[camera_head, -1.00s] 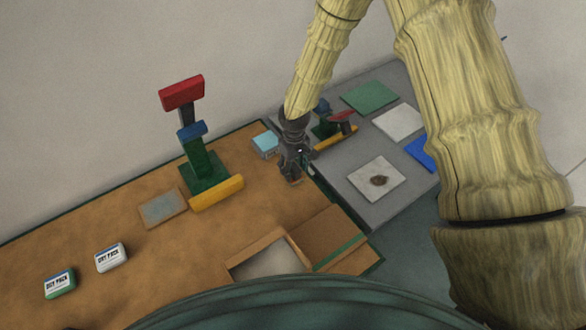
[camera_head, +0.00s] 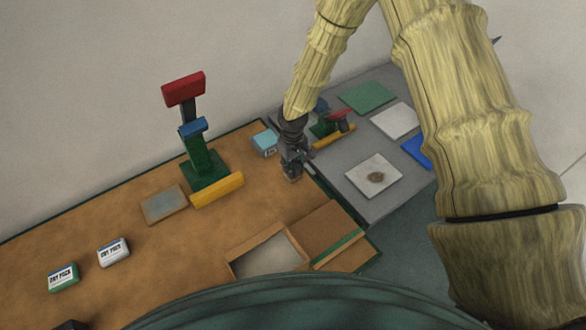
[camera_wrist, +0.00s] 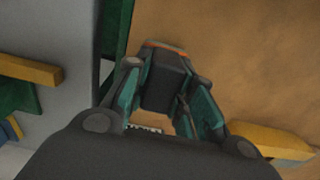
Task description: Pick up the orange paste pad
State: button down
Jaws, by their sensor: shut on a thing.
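My gripper (camera_head: 292,176) is low over the right end of the brown tabletop, beside the edge of the grey table. The wrist view shows its fingers (camera_wrist: 168,82) closed around a dark, block-like thing with a thin orange edge (camera_wrist: 163,45), which looks like the orange paste pad. A small white strip with dark lettering (camera_wrist: 143,128) shows below it. The fingers hide most of the pad, and in the head view I cannot make it out. I cannot tell whether it still touches the table.
A light-blue box (camera_head: 265,143) stands just left of my gripper. A green, blue and red stand with a yellow bar (camera_head: 217,190) is further left. An open cardboard box (camera_head: 232,266) lies in front. Two labelled packs (camera_head: 63,277) sit at left; a white pad (camera_head: 360,182) lies right.

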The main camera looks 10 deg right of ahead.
jog(key=shift+r+b, duration=0.95)
jog(key=shift+r, duration=0.35)
jog(key=s+a+r+b, duration=0.2)
jog(key=s+b, duration=0.4)
jog(key=s, duration=1)
jog(key=shift+r, duration=0.3)
jog(key=c, duration=2)
grip_release()
jog(key=shift+c, duration=0.6)
